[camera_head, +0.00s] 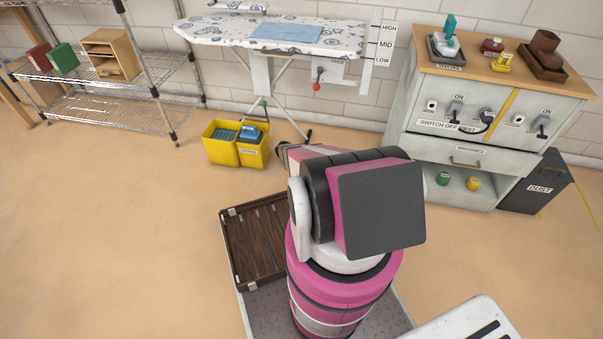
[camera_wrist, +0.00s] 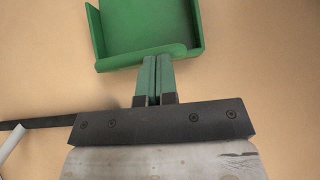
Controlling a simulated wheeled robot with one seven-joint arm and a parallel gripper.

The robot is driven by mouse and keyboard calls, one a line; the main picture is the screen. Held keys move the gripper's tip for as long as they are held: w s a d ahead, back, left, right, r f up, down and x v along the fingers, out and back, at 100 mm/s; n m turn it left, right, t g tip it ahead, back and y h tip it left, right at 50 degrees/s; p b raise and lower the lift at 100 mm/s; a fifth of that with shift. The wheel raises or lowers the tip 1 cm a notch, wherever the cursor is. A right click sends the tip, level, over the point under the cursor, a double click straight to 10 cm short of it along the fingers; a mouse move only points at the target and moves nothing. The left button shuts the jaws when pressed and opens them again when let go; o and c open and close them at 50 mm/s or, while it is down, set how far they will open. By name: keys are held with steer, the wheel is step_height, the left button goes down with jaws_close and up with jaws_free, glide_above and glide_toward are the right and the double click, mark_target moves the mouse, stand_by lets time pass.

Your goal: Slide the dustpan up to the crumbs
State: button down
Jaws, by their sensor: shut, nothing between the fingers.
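The green dustpan (camera_wrist: 147,24) lies on the tan floor at the top of the wrist view, with raised sides and a thick rounded edge facing my gripper. My gripper (camera_wrist: 158,60) is shut and empty, its two green fingers side by side. The fingertips are at that rounded edge; I cannot tell whether they touch it. No crumbs can be made out in either view. In the head view my arm hides the gripper, and the dustpan does not show.
A yellow double bucket (camera_head: 237,146) stands on the floor below an ironing board (camera_head: 283,38). A grey cabinet (camera_head: 452,150) and a dark dust bin (camera_head: 535,186) stand at the right. A wire shelf (camera_head: 120,110) is at the left. The left floor is clear.

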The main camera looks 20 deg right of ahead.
steer(key=s+d, duration=0.2)
steer(key=d, duration=0.1)
steer(key=s+d, duration=0.1)
steer(key=d, duration=0.1)
steer(key=shift+s+d, duration=0.2)
steer(key=shift+s, duration=0.2)
